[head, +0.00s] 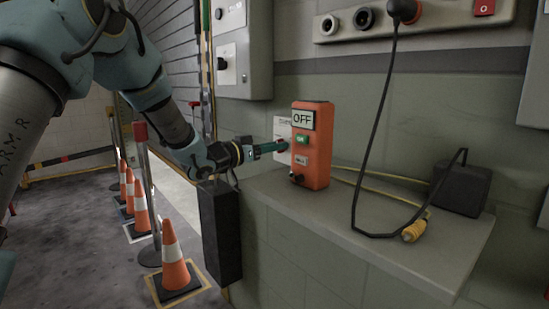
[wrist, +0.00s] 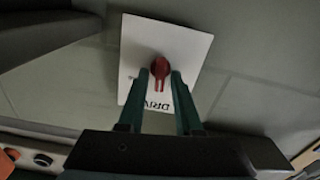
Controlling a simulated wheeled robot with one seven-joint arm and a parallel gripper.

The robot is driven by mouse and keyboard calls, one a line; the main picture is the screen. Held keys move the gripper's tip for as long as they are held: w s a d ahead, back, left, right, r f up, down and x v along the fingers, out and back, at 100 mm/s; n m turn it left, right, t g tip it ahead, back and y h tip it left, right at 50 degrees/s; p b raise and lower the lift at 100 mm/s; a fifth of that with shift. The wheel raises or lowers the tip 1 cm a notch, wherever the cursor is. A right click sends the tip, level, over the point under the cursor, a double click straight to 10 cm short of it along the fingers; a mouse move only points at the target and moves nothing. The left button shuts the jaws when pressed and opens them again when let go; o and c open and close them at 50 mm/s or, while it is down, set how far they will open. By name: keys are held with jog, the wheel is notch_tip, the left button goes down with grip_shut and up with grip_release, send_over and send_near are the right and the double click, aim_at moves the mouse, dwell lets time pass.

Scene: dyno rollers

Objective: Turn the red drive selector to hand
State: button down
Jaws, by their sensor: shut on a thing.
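The red drive selector (wrist: 160,67) is a small round knob with a narrow red grip. It sits on a white plate (wrist: 190,45) fixed to the wall, and the grip points toward the bottom of the wrist view. Partly hidden lettering starting "DRIV" shows upside down on the plate. My gripper (wrist: 160,78) has its two green fingers closed around the selector, one on each side. In the head view my gripper (head: 282,146) reaches the plate (head: 282,126) from the left; the selector itself is hidden there. I cannot read a hand mark.
An orange control box (head: 318,150) with an OFF display and a green button stands on the ledge (head: 390,225) just right of my gripper. A black cable with a yellow plug (head: 414,231) lies on the ledge. Cones (head: 173,258) and a barrier post stand at the left.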

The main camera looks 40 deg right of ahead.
jog(key=m+b, duration=1)
jog(key=shift+s+f, duration=0.15)
jog(key=shift+s, duration=0.05)
jog(key=shift+m, duration=0.3)
jog(key=c, duration=0.9)
grip_release()
jog(key=a, duration=1.1)
jog(key=shift+w+b, duration=0.3)
jog(key=shift+b, duration=0.1)
